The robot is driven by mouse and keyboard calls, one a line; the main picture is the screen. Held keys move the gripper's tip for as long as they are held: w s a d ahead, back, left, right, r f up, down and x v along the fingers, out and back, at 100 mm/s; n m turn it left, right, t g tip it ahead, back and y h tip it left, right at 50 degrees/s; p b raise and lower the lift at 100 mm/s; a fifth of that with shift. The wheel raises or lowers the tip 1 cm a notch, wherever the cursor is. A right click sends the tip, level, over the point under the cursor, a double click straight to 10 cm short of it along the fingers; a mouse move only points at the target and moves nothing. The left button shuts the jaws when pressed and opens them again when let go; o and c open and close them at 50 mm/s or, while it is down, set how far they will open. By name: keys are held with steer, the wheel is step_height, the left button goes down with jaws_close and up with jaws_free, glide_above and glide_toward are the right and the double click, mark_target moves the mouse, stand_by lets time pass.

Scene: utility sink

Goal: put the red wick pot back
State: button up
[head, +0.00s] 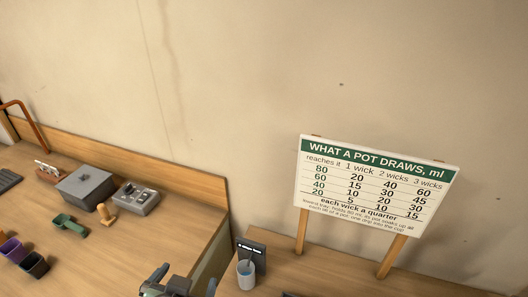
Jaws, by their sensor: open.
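No red wick pot can be made out in the head view. A purple pot (13,250) and a dark pot (34,265) stand at the lower left of the wooden counter. A pale cup (246,276) with something bluish in it stands in front of a small dark sign (251,253) on the right surface. My gripper (184,286) shows only in part at the bottom edge, left of the pale cup. It is open, and I see nothing held between its fingers; its lower part is cut off.
A board headed "What a pot draws, ml" (376,185) stands on wooden legs at right. A grey box (86,185), a grey device (136,198), a green scoop-like thing (70,224) and a small wooden piece (106,214) occupy the left counter. A raised wooden edge separates the surfaces.

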steer(key=w+d+r+t, duration=0.2)
steer(key=r+t, duration=0.1)
steer(key=r, duration=0.6)
steer(key=w+d+r+n+t, duration=0.1)
steer(key=w+d+r+t, duration=0.15)
steer(key=r, duration=0.65)
steer(key=w+d+r+t, duration=0.2)
steer(key=w+r+t, duration=0.1)
steer(key=r, duration=0.5)
steer(key=s+d+r+t, duration=0.2)
steer(key=s+r+t, duration=0.1)
steer(key=r, duration=0.5)
steer(key=s+d+r+n+t, duration=0.1)
steer(key=s+d+r+t, duration=0.2)
steer(key=r, duration=0.5)
steer(key=s+d+r+n+t+h, duration=0.1)
steer(key=s+d+r+t, duration=0.2)
steer(key=s+r, duration=0.2)
step_height(320, 180, up, 4)
steer(key=shift+s+f, duration=0.2)
steer(key=shift+s, duration=0.05)
